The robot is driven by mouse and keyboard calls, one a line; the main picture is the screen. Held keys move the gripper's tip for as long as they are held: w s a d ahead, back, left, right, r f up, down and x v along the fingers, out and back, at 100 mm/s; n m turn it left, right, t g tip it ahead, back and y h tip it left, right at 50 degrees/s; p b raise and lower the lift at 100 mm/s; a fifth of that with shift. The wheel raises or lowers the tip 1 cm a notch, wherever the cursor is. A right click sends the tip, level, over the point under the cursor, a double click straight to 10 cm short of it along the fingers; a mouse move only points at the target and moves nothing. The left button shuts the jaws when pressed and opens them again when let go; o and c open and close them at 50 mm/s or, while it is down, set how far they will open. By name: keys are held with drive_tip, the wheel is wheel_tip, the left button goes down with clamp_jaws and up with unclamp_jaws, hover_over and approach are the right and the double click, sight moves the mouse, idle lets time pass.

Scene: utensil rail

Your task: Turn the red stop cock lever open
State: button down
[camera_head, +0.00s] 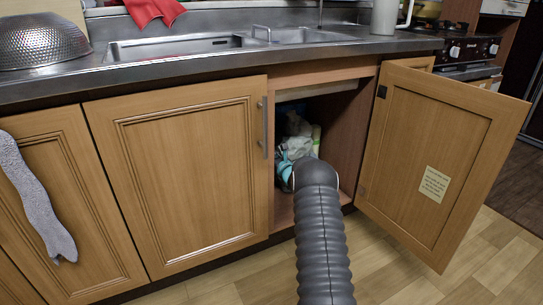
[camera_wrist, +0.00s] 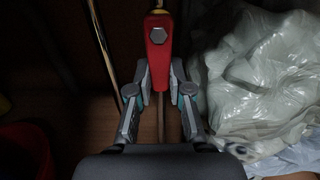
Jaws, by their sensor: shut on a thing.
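The red stop cock lever (camera_wrist: 158,62) is in the upper middle of the wrist view, with a grey hexagonal nut on its face and a brass-coloured piece above it. My gripper (camera_wrist: 160,92) is shut on the lever's lower end, one finger on each side. A thin pipe runs down below the lever between the fingers. In the head view my arm reaches into the open cupboard under the sink, and the lever and gripper are hidden there.
White plastic bags (camera_wrist: 262,80) lie close on the right of my gripper. A shiny pipe (camera_wrist: 101,40) stands to the left, and a red container (camera_wrist: 24,150) sits lower left. The open cupboard door (camera_head: 440,150) stands to the right of my arm.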

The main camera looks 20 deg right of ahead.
drive_tip(key=c, duration=1.1)
unclamp_jaws()
drive_tip(key=shift+d+f, duration=0.1)
drive_tip(key=shift+o, duration=0.2)
drive_tip(key=shift+s, duration=0.1)
drive_tip(key=s, duration=0.8)
drive_tip(key=shift+w, duration=0.1)
